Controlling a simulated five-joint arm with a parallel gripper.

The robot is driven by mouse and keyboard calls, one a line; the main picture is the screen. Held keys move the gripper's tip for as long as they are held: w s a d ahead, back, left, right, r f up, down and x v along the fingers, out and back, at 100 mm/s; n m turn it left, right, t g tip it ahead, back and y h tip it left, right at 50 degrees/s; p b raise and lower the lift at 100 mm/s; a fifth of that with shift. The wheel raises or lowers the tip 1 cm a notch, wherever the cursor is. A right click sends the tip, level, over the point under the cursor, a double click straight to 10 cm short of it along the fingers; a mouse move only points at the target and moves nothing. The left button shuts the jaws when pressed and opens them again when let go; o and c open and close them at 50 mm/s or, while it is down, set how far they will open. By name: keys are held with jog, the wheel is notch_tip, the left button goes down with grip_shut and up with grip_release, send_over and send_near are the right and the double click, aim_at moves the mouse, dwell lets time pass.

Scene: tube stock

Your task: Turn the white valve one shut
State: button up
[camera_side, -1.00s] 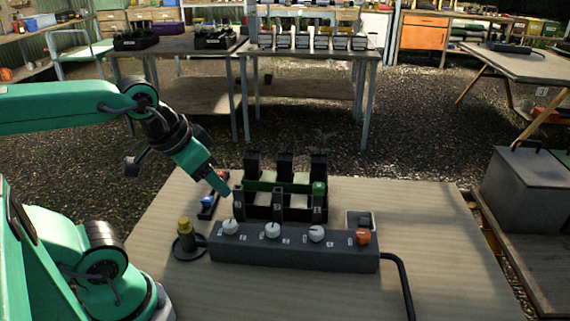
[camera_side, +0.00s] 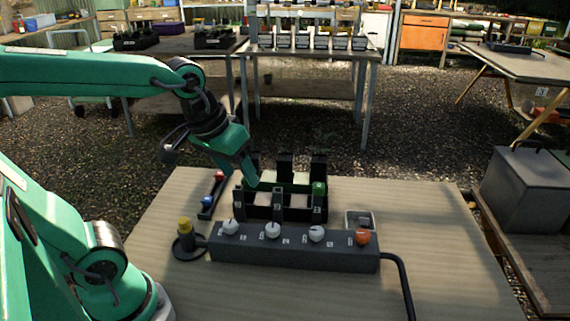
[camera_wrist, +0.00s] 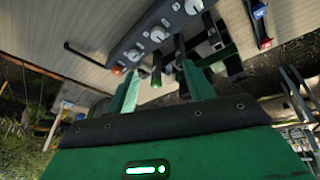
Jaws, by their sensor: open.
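A grey valve block (camera_side: 290,256) lies across the front of the table, with three white knobs and one orange knob (camera_side: 362,237) on top. The white knobs are at the left (camera_side: 230,227), the middle (camera_side: 272,230) and the right (camera_side: 316,233); the number labels are too small to read surely. In the wrist view the block (camera_wrist: 125,45) runs diagonally, with white knobs (camera_wrist: 158,35) facing me. My gripper (camera_side: 251,181) is open and empty, above the left part of the black rack, behind and above the knobs. Its two fingers show apart in the wrist view (camera_wrist: 160,80).
The black rack (camera_side: 285,213) with upright posts stands just behind the block. A yellow-topped stand (camera_side: 184,238) is left of the block. A small rail with red and blue pieces (camera_side: 208,202) lies behind it. A black hose (camera_side: 402,275) leaves the block's right end. The table's right side is clear.

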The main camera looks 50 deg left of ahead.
jog(key=w+d+f+n+g, duration=0.2)
jog(key=w+d+f+n, duration=0.15)
jog(key=w, duration=0.45)
jog(key=n+g, duration=0.2)
jog(key=n, duration=0.3)
send_over(317, 230)
jog(key=shift+a+f, duration=0.1)
jog(key=shift+f, duration=2.6)
jog(key=shift+f, duration=3.95)
jog(key=c, duration=1)
